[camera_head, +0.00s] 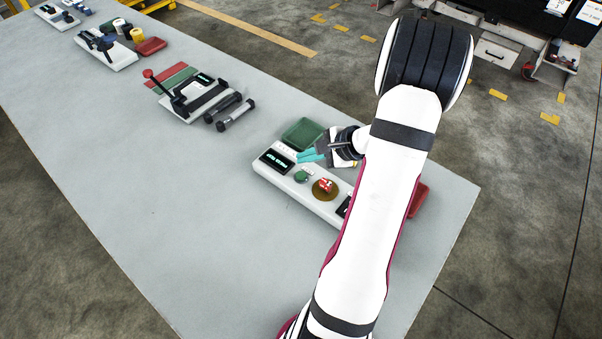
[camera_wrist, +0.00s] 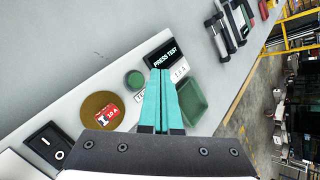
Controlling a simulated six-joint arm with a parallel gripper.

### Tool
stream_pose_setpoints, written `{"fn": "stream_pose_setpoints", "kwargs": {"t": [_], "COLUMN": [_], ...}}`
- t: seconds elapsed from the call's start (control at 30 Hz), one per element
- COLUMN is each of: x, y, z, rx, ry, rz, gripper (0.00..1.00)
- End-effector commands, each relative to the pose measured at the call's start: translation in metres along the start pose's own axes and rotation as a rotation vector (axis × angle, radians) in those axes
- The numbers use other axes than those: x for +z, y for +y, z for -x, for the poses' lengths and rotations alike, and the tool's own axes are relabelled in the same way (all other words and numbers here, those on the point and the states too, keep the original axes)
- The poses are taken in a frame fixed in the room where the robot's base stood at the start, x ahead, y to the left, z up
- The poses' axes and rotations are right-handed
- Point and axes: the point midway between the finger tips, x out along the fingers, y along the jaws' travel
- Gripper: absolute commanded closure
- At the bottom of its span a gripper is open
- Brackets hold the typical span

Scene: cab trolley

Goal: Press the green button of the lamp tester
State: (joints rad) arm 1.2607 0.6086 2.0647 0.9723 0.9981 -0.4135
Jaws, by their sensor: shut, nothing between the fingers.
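The lamp tester (camera_head: 292,186) is a white box on the grey table, partly hidden by my arm in the head view. Its green button (camera_head: 301,176) sits between the display and the round brown socket; the button also shows in the wrist view (camera_wrist: 134,79). The dark display (camera_head: 278,160) reads PRESS TEST in the wrist view (camera_wrist: 165,55). My gripper (camera_head: 304,156), with teal fingers, is shut and empty. In the wrist view its fingertips (camera_wrist: 160,72) appear right of the button, near the display.
A green tray (camera_head: 304,132) lies behind the tester, and a red tray (camera_head: 418,200) lies at its right, partly behind my arm. A black rocker switch (camera_wrist: 47,146) is at the tester's other end. Other devices (camera_head: 197,97) stand further left. The table front is clear.

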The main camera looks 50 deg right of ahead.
Motion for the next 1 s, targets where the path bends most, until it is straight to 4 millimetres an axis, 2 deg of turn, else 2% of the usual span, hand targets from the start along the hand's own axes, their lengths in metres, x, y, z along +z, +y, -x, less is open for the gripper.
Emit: {"fn": "stream_pose_setpoints", "kwargs": {"t": [0.3, 1.0], "x": [-0.016, -0.017], "y": [0.016, 0.017], "z": [-0.022, -0.024], "rx": [0.0, 0.0], "ry": [0.0, 0.0], "rz": [0.0, 0.001], "gripper": [1.0, 1.0]}}
